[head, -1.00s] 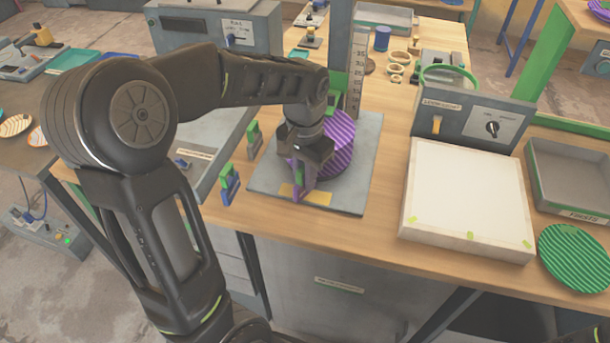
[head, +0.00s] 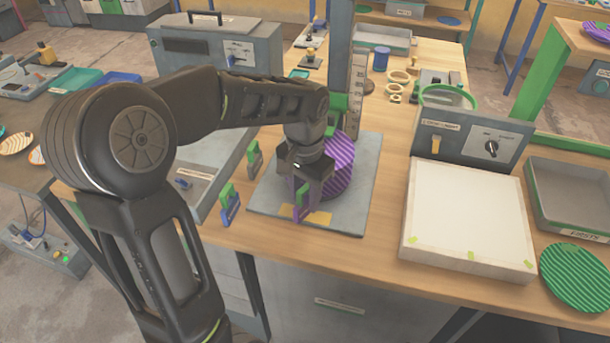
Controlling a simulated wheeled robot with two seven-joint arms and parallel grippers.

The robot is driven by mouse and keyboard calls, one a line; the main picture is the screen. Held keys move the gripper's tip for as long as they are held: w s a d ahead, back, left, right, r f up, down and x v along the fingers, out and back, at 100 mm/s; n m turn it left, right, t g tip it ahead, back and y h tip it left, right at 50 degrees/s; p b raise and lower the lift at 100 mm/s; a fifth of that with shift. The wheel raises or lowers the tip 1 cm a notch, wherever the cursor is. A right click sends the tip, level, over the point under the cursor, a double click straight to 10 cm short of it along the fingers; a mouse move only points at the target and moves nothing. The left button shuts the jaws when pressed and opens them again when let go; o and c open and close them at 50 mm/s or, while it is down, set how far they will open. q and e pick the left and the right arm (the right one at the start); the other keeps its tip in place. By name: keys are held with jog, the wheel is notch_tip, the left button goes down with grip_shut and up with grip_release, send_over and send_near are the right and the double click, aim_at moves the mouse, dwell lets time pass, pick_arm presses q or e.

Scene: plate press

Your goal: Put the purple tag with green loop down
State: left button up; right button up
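The purple tag with green loop (head: 302,212) is upright over the yellow patch at the front of the grey press plate (head: 343,222). My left gripper (head: 304,190) reaches down over it from above and appears shut on its upper part, around the green loop. The fingers partly hide the tag, and I cannot tell whether its lower edge touches the plate. My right gripper is not in view.
A striped purple disc (head: 343,163) is right behind my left gripper. A blue tag (head: 230,208) and a grey tag (head: 254,160), both with green loops, stand to the left. A white-topped block (head: 468,215) and a green striped disc (head: 574,276) are on the right.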

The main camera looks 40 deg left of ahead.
pick_arm(q)
notch_tip(320, 180, up, 12)
jog(key=shift+f, duration=0.2)
dwell(0.9)
